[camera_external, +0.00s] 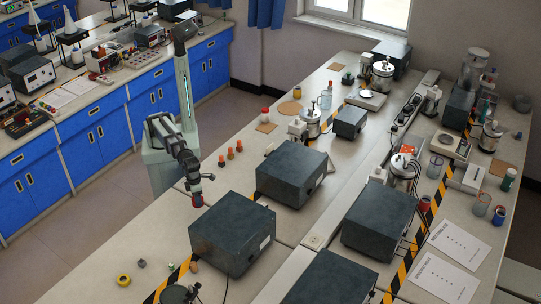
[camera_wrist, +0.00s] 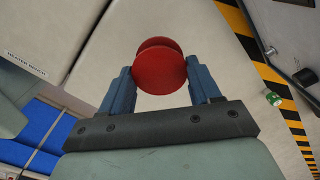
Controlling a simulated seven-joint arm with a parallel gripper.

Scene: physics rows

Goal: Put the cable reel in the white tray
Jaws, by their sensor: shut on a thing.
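A red cable reel (camera_wrist: 162,72) with two round flanges sits between the two blue fingers of my gripper (camera_wrist: 160,68) in the wrist view. The fingers are shut on it from both sides. In the external view my gripper (camera_external: 198,196) hangs low near the bench's left edge, with the red reel (camera_external: 198,202) at its tip. The reel looks held above the bench, but the gap is hard to judge. I cannot make out a white tray for certain in either view.
A dark grey box (camera_external: 232,232) stands just right of my gripper, with another (camera_external: 291,172) behind it. Several small orange-topped pieces (camera_external: 230,154) stand farther back. A yellow ring (camera_external: 124,280) lies at the front left. Striped tape (camera_wrist: 262,62) and a green item (camera_wrist: 273,99) show at right.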

